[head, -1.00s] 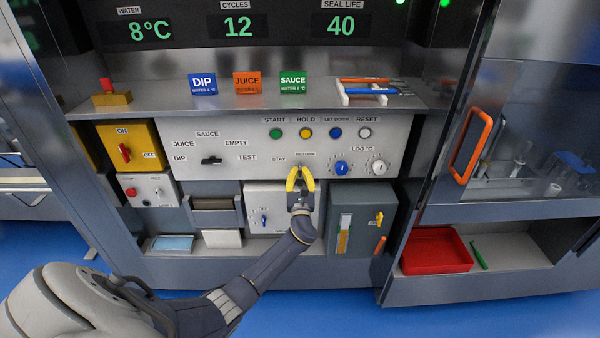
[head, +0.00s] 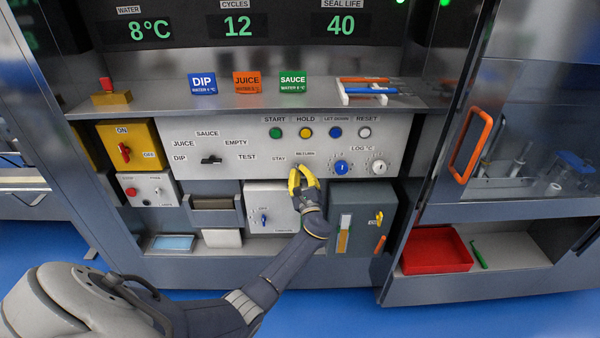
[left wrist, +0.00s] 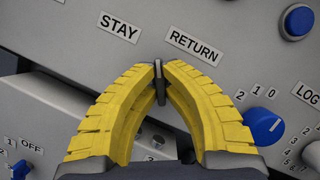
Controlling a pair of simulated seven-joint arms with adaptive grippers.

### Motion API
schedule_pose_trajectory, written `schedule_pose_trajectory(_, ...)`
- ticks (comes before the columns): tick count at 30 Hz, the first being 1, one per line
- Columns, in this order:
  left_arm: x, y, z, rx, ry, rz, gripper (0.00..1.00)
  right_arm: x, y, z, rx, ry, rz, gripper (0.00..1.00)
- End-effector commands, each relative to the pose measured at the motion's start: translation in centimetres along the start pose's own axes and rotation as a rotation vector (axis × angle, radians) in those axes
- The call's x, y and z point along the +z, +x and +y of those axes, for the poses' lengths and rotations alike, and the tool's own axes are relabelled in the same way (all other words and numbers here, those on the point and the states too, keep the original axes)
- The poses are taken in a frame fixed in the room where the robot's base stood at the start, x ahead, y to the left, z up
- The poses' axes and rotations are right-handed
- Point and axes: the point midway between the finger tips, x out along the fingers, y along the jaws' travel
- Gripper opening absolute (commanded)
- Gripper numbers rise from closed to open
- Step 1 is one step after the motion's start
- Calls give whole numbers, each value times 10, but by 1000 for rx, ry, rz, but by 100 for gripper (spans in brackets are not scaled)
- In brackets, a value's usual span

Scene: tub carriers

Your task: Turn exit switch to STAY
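The exit switch (left wrist: 159,85) is a thin dark lever on the light grey panel, below the STAY label (left wrist: 118,27) and RETURN label (left wrist: 196,46). My left gripper (head: 300,172) is at the switch. In the left wrist view its yellow fingertips (left wrist: 160,70) close on the lever from both sides. The lever lines up with the fingers, and the labels look tilted, so lever and gripper lean toward the STAY side. The fingers hide the switch in the head view. My right gripper is not in view.
The blue LOG knob (head: 341,168) is close on the right. Below are a light grey box with a small blue switch (head: 264,219) and a dark grey box (head: 352,245). The mode selector (head: 211,160) is to the left. An orange door handle (head: 472,145) stands farther right.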

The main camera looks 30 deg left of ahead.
Motion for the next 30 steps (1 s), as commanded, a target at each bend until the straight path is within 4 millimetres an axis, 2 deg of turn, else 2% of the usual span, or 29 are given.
schedule_pose_trajectory(15, 5, 4, -1, 148, -364, -11, 0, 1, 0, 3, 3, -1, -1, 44)
schedule_pose_trajectory(30, 6, 5, 0, 193, -476, -13, 0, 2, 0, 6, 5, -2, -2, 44)
